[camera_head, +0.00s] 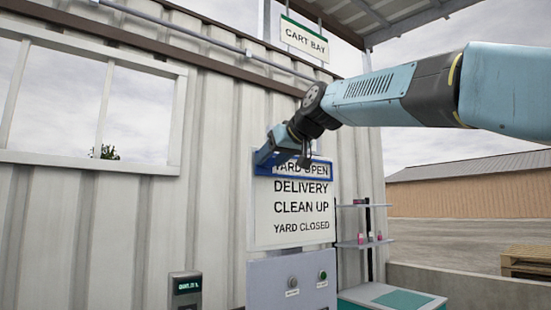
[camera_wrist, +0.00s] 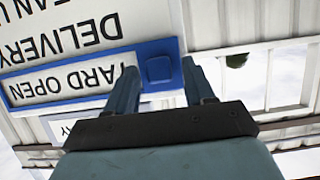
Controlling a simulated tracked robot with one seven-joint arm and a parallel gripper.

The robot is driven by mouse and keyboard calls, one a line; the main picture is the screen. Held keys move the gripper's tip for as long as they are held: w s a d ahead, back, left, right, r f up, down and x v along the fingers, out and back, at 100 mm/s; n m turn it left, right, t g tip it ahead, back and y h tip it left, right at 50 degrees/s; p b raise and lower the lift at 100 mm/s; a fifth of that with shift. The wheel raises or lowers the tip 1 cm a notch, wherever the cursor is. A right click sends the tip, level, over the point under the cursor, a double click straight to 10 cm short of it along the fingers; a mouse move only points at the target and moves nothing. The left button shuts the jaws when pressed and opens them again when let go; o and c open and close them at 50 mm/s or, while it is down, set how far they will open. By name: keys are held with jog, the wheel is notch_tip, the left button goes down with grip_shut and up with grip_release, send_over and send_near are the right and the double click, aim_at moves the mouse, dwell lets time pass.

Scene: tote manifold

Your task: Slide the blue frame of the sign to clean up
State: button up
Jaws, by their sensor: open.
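The white sign (camera_head: 290,233) hangs on the corrugated wall and lists YARD OPEN, DELIVERY, CLEAN UP and YARD CLOSED from top to bottom. The blue frame (camera_head: 325,169) surrounds the top line, YARD OPEN. My gripper (camera_head: 271,153) is at the frame's left end and hides part of it. In the wrist view the sign appears upside down, and the blue frame (camera_wrist: 70,104) has a square blue tab (camera_wrist: 159,70) at its end. The open fingers appear on either side of this tab, with gaps visible. Contact with the tab cannot be told.
A grey panel with knobs (camera_head: 292,282) stands just below the sign. A keypad box (camera_head: 186,288) is lower left, and a shelf (camera_head: 362,243) with small bottles is to the right. A barred window (camera_head: 95,105) is to the left. Bare wall lies left of the sign.

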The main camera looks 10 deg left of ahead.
jog(key=shift+c, duration=0.4)
grip_shut()
